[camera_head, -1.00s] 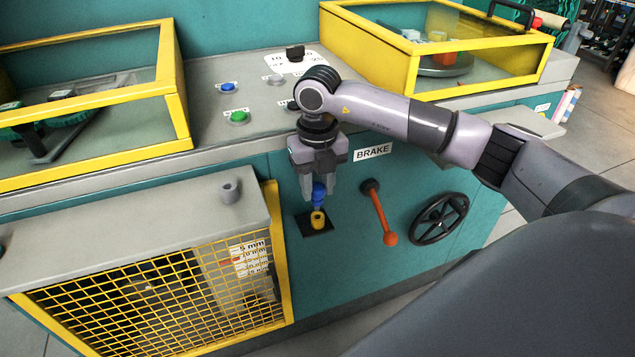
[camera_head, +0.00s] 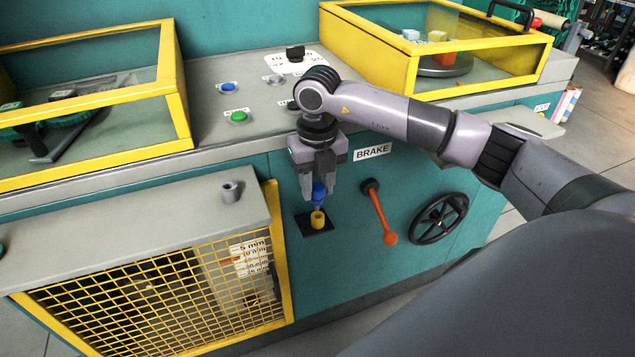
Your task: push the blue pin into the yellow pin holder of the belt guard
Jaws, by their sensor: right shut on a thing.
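The blue pin (camera_head: 318,194) is between the fingers of my right gripper (camera_head: 318,184), which is shut on it and points down. The yellow pin holder (camera_head: 318,219) sits on a black plate (camera_head: 312,226) on the teal machine front. The pin is directly above the holder in the picture, its lower end at or very near the holder's top; I cannot tell whether it is inside. The belt guard (camera_head: 160,295), a yellow mesh in a yellow frame, is to the left of the holder. My left gripper is not in view.
A red brake lever (camera_head: 380,215) and a black handwheel (camera_head: 438,219) are to the right of the holder. A grey cover with a short post (camera_head: 230,191) lies above the mesh. Buttons and yellow-framed boxes (camera_head: 420,60) stand on the machine top.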

